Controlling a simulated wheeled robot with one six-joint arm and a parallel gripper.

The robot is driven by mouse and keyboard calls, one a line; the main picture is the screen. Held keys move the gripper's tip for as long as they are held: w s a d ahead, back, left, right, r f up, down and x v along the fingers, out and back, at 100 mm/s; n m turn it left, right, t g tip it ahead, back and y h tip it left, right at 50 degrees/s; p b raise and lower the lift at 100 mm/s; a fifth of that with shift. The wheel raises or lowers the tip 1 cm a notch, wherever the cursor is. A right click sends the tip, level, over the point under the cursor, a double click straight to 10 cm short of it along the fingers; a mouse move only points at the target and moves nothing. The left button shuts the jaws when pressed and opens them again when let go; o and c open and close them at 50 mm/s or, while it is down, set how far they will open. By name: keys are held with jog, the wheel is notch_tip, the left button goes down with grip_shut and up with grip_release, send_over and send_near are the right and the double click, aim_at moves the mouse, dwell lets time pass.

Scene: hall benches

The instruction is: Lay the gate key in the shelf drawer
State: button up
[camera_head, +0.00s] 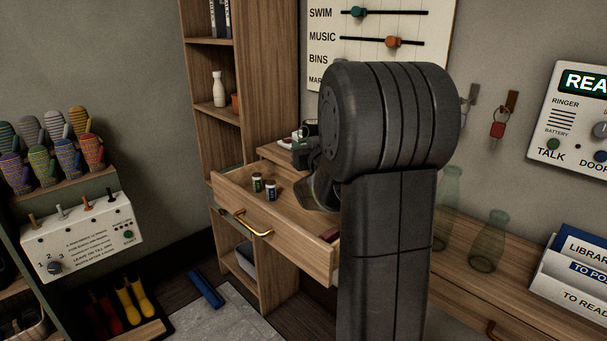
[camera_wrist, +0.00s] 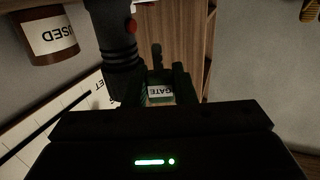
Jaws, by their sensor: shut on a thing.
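The gate key shows in the wrist view as a green tag (camera_wrist: 160,92) with a white label reading GATE, upside down there. My gripper (camera_wrist: 161,82) is shut on it, with a dark finger on each side. The key's metal part is not clear to me. The shelf drawer (camera_head: 290,250) is pulled open in the head view, with a brass handle on its front. My arm hides the drawer's right end and most of my gripper in that view, so I cannot tell the key's exact height over the drawer.
Two small labelled cylinders (camera_head: 264,186) stand inside the drawer toward its left. A reddish thing (camera_head: 331,235) lies at its right front. A black ribbed cylinder with a red button (camera_wrist: 122,45) is close by my gripper in the wrist view. Glass bottles (camera_head: 488,240) stand on the right bench.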

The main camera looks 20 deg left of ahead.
notch_tip(320, 180, down, 6)
jog(key=shift+b, duration=0.45)
jog(key=shift+f, duration=0.1)
jog(key=shift+s+d+f+b, duration=0.1)
jog(key=shift+f+b, duration=0.6)
jog(key=shift+b, duration=0.1)
jog(key=o, duration=1)
jog(key=shift+f, duration=0.15)
jog(key=shift+c, duration=0.2)
jog(key=s+d+r+p, duration=0.1)
jog(key=s+d+r, duration=0.1)
jog(key=s+d, duration=0.3)
jog(key=shift+p, duration=0.4)
jog(key=shift+r, duration=0.15)
